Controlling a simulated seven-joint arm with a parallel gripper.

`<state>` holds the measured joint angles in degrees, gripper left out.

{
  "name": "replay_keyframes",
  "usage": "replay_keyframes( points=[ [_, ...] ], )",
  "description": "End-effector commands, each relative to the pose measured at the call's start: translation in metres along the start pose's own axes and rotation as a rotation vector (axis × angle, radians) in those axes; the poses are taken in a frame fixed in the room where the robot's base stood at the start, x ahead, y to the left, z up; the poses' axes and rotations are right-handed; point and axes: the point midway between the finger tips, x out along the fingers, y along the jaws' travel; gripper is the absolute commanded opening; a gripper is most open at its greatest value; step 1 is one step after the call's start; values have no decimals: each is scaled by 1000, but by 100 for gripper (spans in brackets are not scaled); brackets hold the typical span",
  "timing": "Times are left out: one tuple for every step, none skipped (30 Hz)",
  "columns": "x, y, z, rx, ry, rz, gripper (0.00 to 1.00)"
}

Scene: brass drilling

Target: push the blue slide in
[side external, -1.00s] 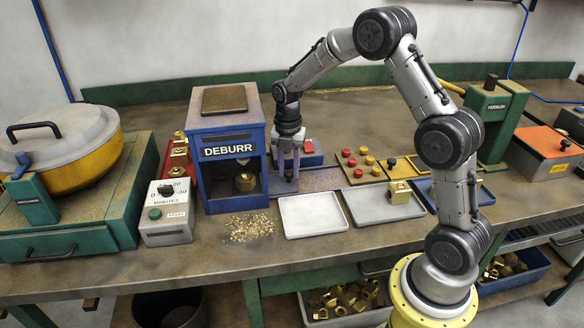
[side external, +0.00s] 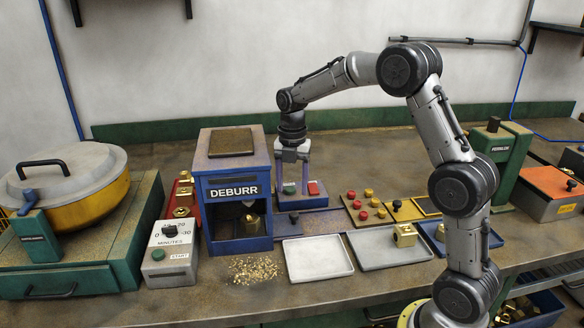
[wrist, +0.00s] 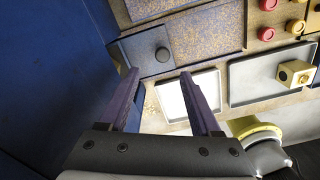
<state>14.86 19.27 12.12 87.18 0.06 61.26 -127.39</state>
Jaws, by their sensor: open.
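The blue slide (side external: 283,229) is a flat plate with a black knob, lying at the right side of the blue DEBURR box (side external: 233,192). My gripper (side external: 291,192) is open and empty, pointing down behind and above the slide. In the wrist view its two purple fingers (wrist: 159,74) are apart, with nothing between them. A brass part (side external: 252,223) sits inside the box opening. How far the slide reaches into the box is hard to tell.
Two grey trays (side external: 318,258) lie in front, the right one holding a brass part (side external: 405,235). A board with red and yellow pegs (side external: 365,207) is to the right. Brass chips (side external: 255,270) lie before the box.

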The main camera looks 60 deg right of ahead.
Motion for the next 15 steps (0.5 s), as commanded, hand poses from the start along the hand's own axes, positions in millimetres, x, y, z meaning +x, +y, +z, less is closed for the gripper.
replay_keyframes(
  points=[
    [-12, 1, 1, 0, -4, 5, 64],
    [-18, 1, 1, 0, -3, 5, 64],
    [-24, 1, 0, 0, -3, 5, 64],
    [-29, 1, 0, 0, -2, 4, 64],
    [-33, 1, 0, 0, -3, 4, 64],
    [-38, 1, 0, 0, -2, 3, 64],
    [-42, 1, 0, 0, -2, 3, 64],
    [-45, 1, 0, 0, -2, 4, 64],
    [-48, 1, 0, 0, -1, 3, 64],
    [-50, 1, 0, 0, -1, 3, 64],
    [-51, 1, 0, 0, -1, 3, 64],
    [-53, 1, 0, 0, -1, 2, 64],
    [-53, 1, 0, 0, -1, 2, 64],
    [-54, 1, 0, 0, 0, 1, 64],
    [-54, 1, 0, 0, 0, 1, 64]
  ],
)
